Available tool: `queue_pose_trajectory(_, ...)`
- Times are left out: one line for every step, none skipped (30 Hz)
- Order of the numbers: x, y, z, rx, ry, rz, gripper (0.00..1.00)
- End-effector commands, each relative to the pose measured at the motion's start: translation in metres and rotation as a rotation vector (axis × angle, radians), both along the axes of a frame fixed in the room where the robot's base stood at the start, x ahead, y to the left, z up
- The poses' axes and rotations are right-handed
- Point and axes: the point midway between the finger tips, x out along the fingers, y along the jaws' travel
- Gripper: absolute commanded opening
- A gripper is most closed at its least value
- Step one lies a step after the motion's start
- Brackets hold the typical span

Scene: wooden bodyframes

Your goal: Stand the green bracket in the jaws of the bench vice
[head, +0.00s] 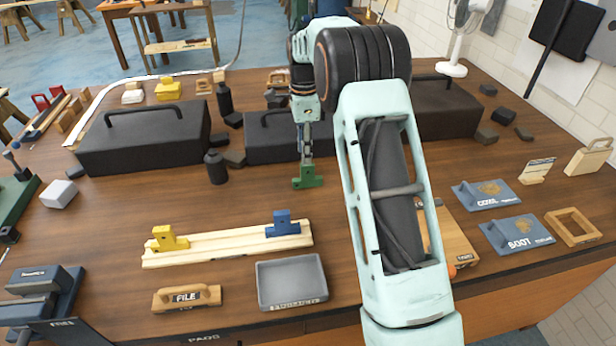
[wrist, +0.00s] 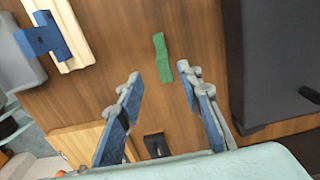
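The green bracket (head: 307,178) lies on the wooden table near the middle, and in the wrist view (wrist: 162,57) it is a narrow green piece just beyond my fingertips. My gripper (head: 306,155) is above the bracket, pointing down. In the wrist view my gripper (wrist: 160,80) is open, its two blue-padded fingers apart and empty, with the bracket beyond the gap between them. The blue-grey bench vice (head: 40,287) stands at the table's front left corner; whether its jaws hold anything is hard to tell.
A wooden rail (head: 228,244) carries a yellow bracket (head: 167,239) and a blue bracket (head: 283,224). Dark cases (head: 146,148) stand behind. Black bottles (head: 215,166) stand left of the gripper.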

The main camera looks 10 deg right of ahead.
Motion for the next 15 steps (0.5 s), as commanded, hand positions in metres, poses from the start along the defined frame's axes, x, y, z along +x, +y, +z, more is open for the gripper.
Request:
queue_pose_trajectory(0.0,0.0,-0.007,0.0,0.002,0.0,0.33)
queue_pose_trajectory(0.0,0.0,-0.01,0.0,0.002,0.0,0.33)
queue_pose_trajectory(-0.001,0.0,-0.014,0.0,0.002,0.0,0.33)
queue_pose_trajectory(0.0,0.0,-0.015,0.0,0.001,0.0,0.33)
queue_pose_trajectory(0.0,0.0,-0.017,0.001,0.001,0.0,0.33)
queue_pose_trajectory(0.0,-0.001,-0.019,0.001,0.0,0.0,0.33)
queue_pose_trajectory(0.001,-0.001,-0.021,0.001,0.0,0.0,0.33)
queue_pose_trajectory(0.001,-0.002,-0.024,0.001,0.002,0.0,0.33)
queue_pose_trajectory(0.001,-0.004,-0.029,0.001,0.003,-0.001,0.33)
queue_pose_trajectory(0.002,-0.005,-0.034,0.001,0.003,-0.001,0.33)
queue_pose_trajectory(0.003,-0.007,-0.038,0.001,0.003,-0.002,0.33)
queue_pose_trajectory(0.004,-0.008,-0.044,0.002,0.004,-0.002,0.33)
queue_pose_trajectory(0.005,-0.009,-0.049,0.002,0.003,-0.001,0.33)
queue_pose_trajectory(0.004,-0.008,-0.053,0.002,0.003,0.0,0.33)
queue_pose_trajectory(0.005,-0.008,-0.059,0.002,0.002,0.001,0.33)
